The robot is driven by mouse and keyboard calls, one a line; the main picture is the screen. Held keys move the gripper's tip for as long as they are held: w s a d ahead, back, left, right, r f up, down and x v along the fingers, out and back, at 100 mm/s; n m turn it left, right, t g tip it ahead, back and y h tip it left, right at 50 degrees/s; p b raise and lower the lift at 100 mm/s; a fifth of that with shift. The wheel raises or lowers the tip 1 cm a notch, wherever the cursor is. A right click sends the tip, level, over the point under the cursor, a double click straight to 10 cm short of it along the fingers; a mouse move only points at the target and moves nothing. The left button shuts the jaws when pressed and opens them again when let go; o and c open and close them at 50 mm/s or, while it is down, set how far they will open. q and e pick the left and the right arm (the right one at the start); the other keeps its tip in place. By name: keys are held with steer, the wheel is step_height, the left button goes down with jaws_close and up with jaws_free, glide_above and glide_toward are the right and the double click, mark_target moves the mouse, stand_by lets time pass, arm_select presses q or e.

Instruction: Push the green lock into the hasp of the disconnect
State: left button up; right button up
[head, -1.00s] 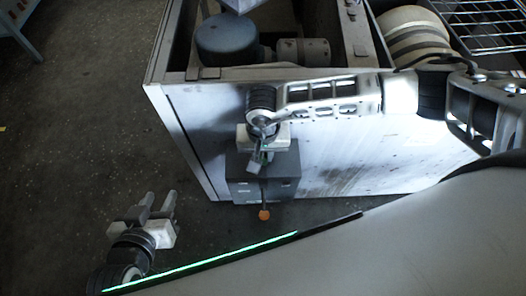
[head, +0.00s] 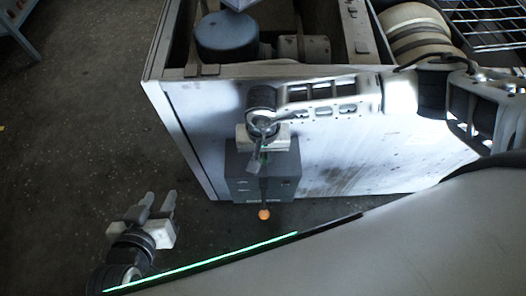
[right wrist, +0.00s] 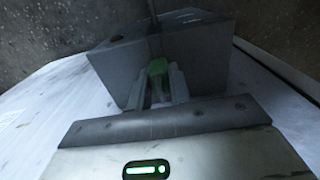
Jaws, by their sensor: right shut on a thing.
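The disconnect is a dark grey box (head: 240,185) on the side of the metal housing, with a lever ending in an orange knob (head: 264,214). It also fills the upper middle of the right wrist view (right wrist: 205,55). My right gripper (head: 257,162) is in front of the upper part of the box. In the right wrist view its fingers (right wrist: 159,88) are shut on the green lock (right wrist: 157,68), which is against or very near the box face. The hasp is hidden. My left gripper (head: 160,204) is open and empty at the lower left, well away from the box.
The pale housing (head: 350,160) stands behind my right arm, with a blue-grey round part (head: 226,38) inside its open top. A wire rack (head: 490,20) is at the upper right.

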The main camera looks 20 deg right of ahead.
arm_select(q)
steer(key=shift+s+f+b, duration=0.1)
steer(key=shift+f+b, duration=0.6)
steer(key=shift+f, duration=0.2)
arm_select(e)
steer(key=shift+f, duration=0.7)
steer(key=o, duration=0.9)
steer(key=shift+r, duration=0.8)
arm_select(q)
steer(key=r, duration=0.3)
steer(key=shift+d, duration=0.25)
arm_select(e)
step_height(320, 180, up, 14)
steer(key=shift+r, duration=0.2)
arm_select(q)
steer(key=shift+w+t, duration=0.2)
steer(key=shift+t, duration=0.1)
